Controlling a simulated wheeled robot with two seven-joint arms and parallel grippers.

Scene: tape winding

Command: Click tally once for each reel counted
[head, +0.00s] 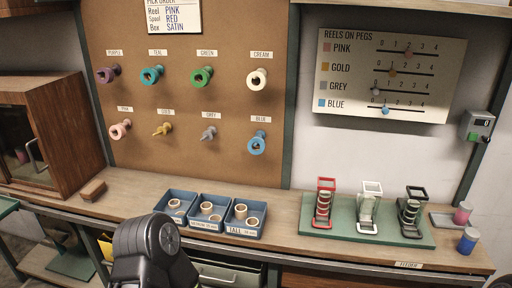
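The tally counter (477,125) is a small grey box on the right wall, with a dark display that seems to read 0 and a green part below it. Reels hang on pegs on the brown pegboard (185,95). The upper row has purple (108,75), teal (151,76), green (202,77) and cream (257,78) reels. The lower row has pink (120,130), gold (163,129), grey (209,133) and blue (257,143) ones. A black link of my arm shows at the bottom; neither gripper's fingers are visible.
A "Reels on pegs" board (390,75) with sliders hangs left of the counter. On the bench (280,235) are blue bins (212,214), a green mat (290,243) with three stands, and pink (462,213) and blue (467,241) spools. A wooden cabinet (62,120) stands left.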

